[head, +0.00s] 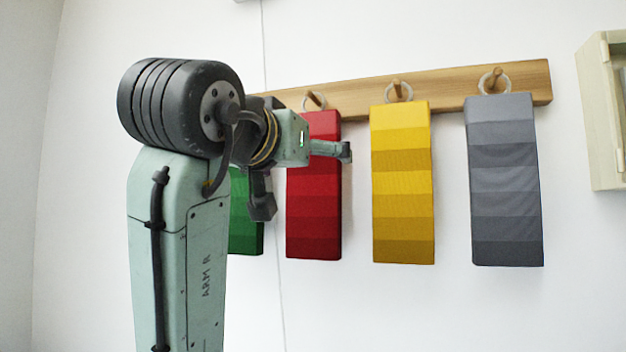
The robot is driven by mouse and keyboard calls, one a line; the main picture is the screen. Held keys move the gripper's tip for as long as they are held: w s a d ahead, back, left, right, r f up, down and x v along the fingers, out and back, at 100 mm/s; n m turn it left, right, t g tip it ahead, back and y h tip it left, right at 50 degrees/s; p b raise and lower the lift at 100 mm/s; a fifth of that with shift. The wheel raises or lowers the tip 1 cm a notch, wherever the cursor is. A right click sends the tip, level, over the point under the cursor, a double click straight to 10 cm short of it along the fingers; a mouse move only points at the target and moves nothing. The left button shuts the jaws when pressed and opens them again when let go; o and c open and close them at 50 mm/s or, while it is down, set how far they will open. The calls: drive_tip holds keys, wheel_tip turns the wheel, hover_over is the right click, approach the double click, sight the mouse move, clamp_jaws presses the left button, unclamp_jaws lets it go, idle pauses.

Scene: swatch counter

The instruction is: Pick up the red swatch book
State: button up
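The red swatch book (314,220) hangs from a peg on the wooden rail, second from the left among the visible books. Its upper part is partly covered by my arm and gripper. My gripper (304,180) is open, with its two fingers spread wide apart. One finger shows at the lower left of the red book, near the green one, and the other reaches across to the red book's right edge. Nothing is seen held. I cannot tell how far the fingers are from the book in depth.
A green swatch book (245,225) hangs close on the left, mostly hidden behind my arm. A yellow book (402,190) and a grey book (504,190) hang to the right. The wooden rail (445,92) runs above. A cream box (597,130) is at the far right.

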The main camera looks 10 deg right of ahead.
sight(313, 166)
drive_tip(key=p+x, duration=0.1)
drive_tip(key=x, duration=0.6)
drive_tip(key=shift+w+a+f+p, duration=0.1)
drive_tip(key=shift+w+a+p, duration=0.1)
drive_tip(key=shift+a+p, duration=0.2)
drive_tip(key=shift+c, duration=0.5)
drive_tip(key=c, duration=1.3)
